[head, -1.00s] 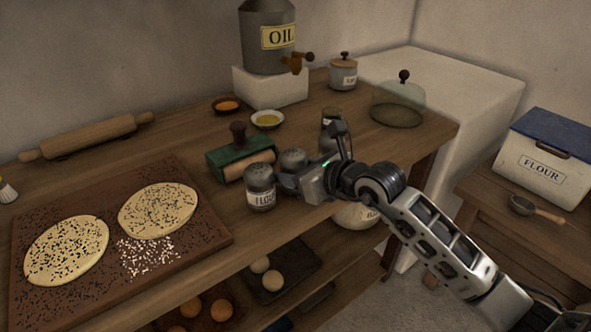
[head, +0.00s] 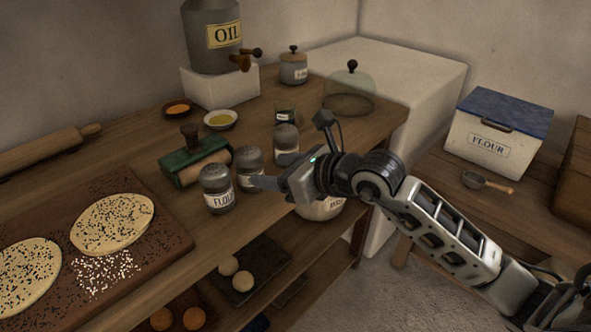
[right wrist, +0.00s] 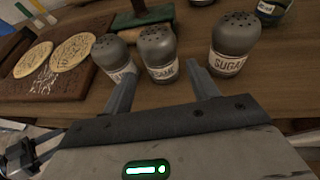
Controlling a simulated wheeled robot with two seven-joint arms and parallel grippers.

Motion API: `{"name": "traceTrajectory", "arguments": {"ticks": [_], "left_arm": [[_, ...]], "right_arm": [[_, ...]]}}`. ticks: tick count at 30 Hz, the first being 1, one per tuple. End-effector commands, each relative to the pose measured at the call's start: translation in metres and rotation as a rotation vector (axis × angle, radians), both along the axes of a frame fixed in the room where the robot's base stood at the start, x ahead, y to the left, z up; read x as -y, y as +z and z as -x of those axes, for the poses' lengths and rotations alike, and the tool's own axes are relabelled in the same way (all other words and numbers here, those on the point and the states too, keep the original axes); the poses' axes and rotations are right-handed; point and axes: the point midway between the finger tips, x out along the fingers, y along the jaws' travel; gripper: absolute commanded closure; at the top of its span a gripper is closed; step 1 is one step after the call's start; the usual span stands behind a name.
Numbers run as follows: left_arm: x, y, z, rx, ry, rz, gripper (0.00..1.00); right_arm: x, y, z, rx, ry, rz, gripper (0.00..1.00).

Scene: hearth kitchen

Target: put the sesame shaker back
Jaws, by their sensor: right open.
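The sesame shaker (head: 249,170), grey with a holed dark top, stands upright on the wooden counter between the flour shaker (head: 217,188) and the sugar shaker (head: 286,140). In the right wrist view the sesame shaker (right wrist: 159,55) shows part of its label, with the flour shaker (right wrist: 113,58) left of it and the sugar shaker (right wrist: 235,45) right. My right gripper (head: 270,171) is open and empty. Its fingers (right wrist: 158,84) point at the sesame shaker, which stands just beyond the fingertips, in line with the gap. My left gripper is not in view.
A green block with a wooden roller (head: 195,160) lies behind the shakers. A dark board (head: 170,222) with two seeded flatbreads is at left. A small dark jar (head: 285,112) and a glass dome (head: 349,95) stand farther back. A lower shelf holds dough balls (head: 236,272).

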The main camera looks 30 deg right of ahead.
Motion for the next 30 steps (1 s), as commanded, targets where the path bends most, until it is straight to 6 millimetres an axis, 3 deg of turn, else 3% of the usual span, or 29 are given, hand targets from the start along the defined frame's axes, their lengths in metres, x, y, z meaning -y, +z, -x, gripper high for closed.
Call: {"name": "traceTrajectory", "arguments": {"ticks": [3,9,14,17,20,24,27,30], "left_arm": [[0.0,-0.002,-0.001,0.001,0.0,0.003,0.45],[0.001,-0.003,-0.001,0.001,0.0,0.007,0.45],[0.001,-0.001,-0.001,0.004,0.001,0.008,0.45],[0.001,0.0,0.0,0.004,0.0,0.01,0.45],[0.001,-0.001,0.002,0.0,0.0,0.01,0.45],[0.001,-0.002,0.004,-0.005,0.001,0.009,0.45],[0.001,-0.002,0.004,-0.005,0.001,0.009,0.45],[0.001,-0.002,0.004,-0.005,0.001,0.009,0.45]], "right_arm": [[0.01,0.007,0.02,0.0,0.001,0.003,0.41],[0.021,0.016,0.038,-0.001,-0.001,0.002,0.41],[0.022,0.019,0.042,-0.001,0.001,-0.002,0.41],[0.011,0.015,0.047,-0.023,0.027,-0.072,0.41],[-0.016,0.01,0.062,-0.084,0.091,-0.285,0.41],[-0.054,0.02,0.088,-0.218,0.14,-0.82,0.41],[-0.055,0.026,0.096,-0.329,0.072,-1.257,0.41],[-0.039,0.014,0.095,-0.448,-0.087,-1.677,0.41]]}}
